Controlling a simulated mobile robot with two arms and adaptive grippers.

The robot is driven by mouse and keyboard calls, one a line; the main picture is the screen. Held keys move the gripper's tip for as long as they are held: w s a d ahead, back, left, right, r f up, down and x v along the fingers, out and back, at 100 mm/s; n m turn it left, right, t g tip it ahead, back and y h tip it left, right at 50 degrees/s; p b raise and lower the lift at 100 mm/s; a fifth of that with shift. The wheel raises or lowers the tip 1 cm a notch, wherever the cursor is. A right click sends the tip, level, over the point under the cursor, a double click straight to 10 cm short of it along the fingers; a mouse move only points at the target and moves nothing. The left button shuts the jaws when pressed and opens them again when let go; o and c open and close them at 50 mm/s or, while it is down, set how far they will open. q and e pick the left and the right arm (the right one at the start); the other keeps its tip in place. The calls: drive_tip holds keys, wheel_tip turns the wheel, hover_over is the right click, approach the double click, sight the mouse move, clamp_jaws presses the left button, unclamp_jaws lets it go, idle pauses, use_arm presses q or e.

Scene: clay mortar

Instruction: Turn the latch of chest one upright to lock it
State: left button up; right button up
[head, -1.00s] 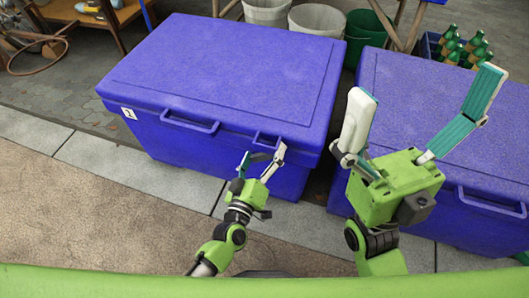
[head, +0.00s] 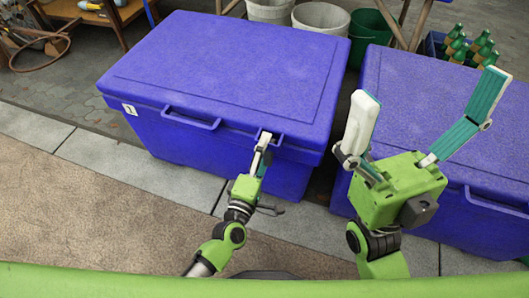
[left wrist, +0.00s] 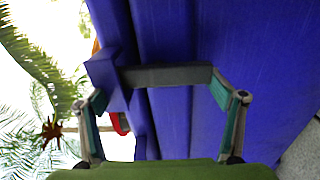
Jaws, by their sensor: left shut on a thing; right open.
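Chest one (head: 225,75) is the closed blue chest with a white "1" label (head: 129,111) on its left front corner. My left gripper (head: 263,148) is at the right part of its front, just under the lid edge. In the left wrist view it is shut on a dark grey latch bar (left wrist: 165,75), one finger at each end. The bar lies across the lid seam, roughly upright on the chest, beside a blue block (left wrist: 106,78). In the head view the gripper mostly hides the latch.
A second blue chest (head: 430,95) stands to the right, with a narrow gap between. Behind are buckets (head: 320,17), a green bin (head: 371,25) and a crate of green bottles (head: 460,45). The paved floor (head: 90,195) in front at left is clear.

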use_arm(q)
drive_tip(key=shift+n, duration=0.3)
idle(0.4)
drive_tip(key=o, duration=1)
drive_tip(key=shift+o, duration=0.2)
drive_tip(key=v, duration=1.2)
